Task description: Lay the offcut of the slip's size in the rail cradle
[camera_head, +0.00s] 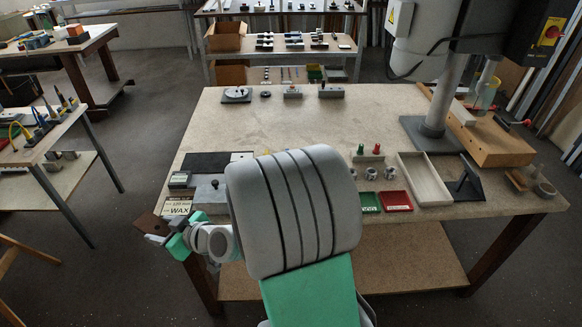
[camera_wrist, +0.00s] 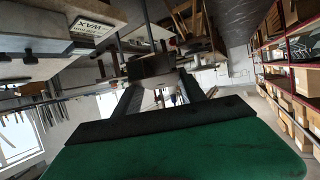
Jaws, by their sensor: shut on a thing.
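My gripper (camera_head: 172,236) is at the left front corner of the bench, beyond its edge, partly behind my own arm. It is shut on a small dark brown piece (camera_head: 149,224), which I take to be an offcut. In the wrist view, the two dark fingers of my gripper (camera_wrist: 163,88) reach to the held piece (camera_wrist: 150,67), but its size and outline are unclear. A small card (camera_head: 180,180) with unreadable print lies at the bench's left edge and may be the slip. I cannot pick out the rail cradle for certain; my arm covers part of the bench.
A WAX card (camera_head: 177,207) lies close to my gripper. A grey plate with a knob (camera_head: 209,193) is beside it. Green (camera_head: 369,202) and red (camera_head: 397,201) trays and a pale tray (camera_head: 424,179) stand at the right. The bench's middle (camera_head: 300,125) is clear.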

